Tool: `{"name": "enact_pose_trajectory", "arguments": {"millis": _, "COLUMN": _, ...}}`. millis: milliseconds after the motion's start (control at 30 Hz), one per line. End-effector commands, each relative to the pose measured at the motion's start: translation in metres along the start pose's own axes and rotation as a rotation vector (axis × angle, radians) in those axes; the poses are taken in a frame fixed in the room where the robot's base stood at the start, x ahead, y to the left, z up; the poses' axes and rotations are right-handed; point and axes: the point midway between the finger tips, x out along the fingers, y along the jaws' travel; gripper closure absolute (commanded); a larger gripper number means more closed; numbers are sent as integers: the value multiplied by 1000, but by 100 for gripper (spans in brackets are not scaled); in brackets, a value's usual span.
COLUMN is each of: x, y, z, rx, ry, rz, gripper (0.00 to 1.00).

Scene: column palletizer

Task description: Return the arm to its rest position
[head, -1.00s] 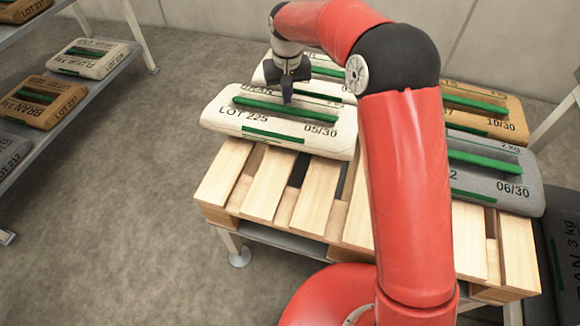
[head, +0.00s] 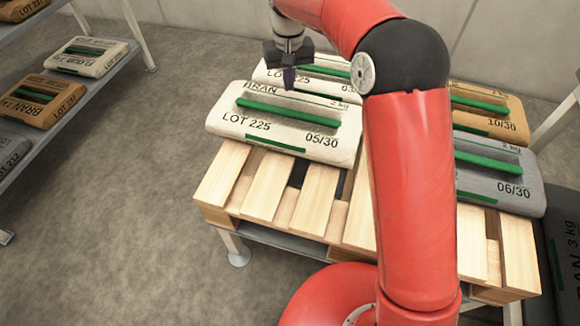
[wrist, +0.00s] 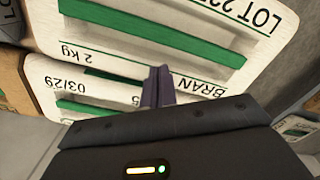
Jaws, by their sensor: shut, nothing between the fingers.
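My red arm rises from its base in front of the pallet and bends over it. My gripper (head: 289,80) is at the upper middle of the head view, pointing down above the far edge of the white bag marked LOT 225 (head: 283,127). Its fingers (wrist: 157,85) are together in the wrist view with nothing between them. The white bag lies on the pallet, and its green handle strip (wrist: 150,35) is clear of the fingers. A second white bag (head: 310,78) lies behind it, partly hidden by the arm.
The wooden pallet (head: 262,190) stands on a low frame, its near slats bare. A brown bag (head: 490,110) and a grey bag (head: 500,180) lie on its right side. A shelf (head: 125,75) with several bags stands at left, with open floor between.

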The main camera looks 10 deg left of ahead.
Motion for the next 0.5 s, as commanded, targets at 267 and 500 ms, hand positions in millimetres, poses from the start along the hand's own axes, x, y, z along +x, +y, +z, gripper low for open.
{"name": "enact_pose_trajectory", "arguments": {"millis": 267, "x": -13, "y": -1, "z": 0, "rx": -1, "ry": 2, "rz": -1, "gripper": 100}}
{"name": "enact_pose_trajectory", "arguments": {"millis": 500, "x": -13, "y": -1, "z": 0, "rx": -1, "ry": 2, "rz": -2, "gripper": 100}}
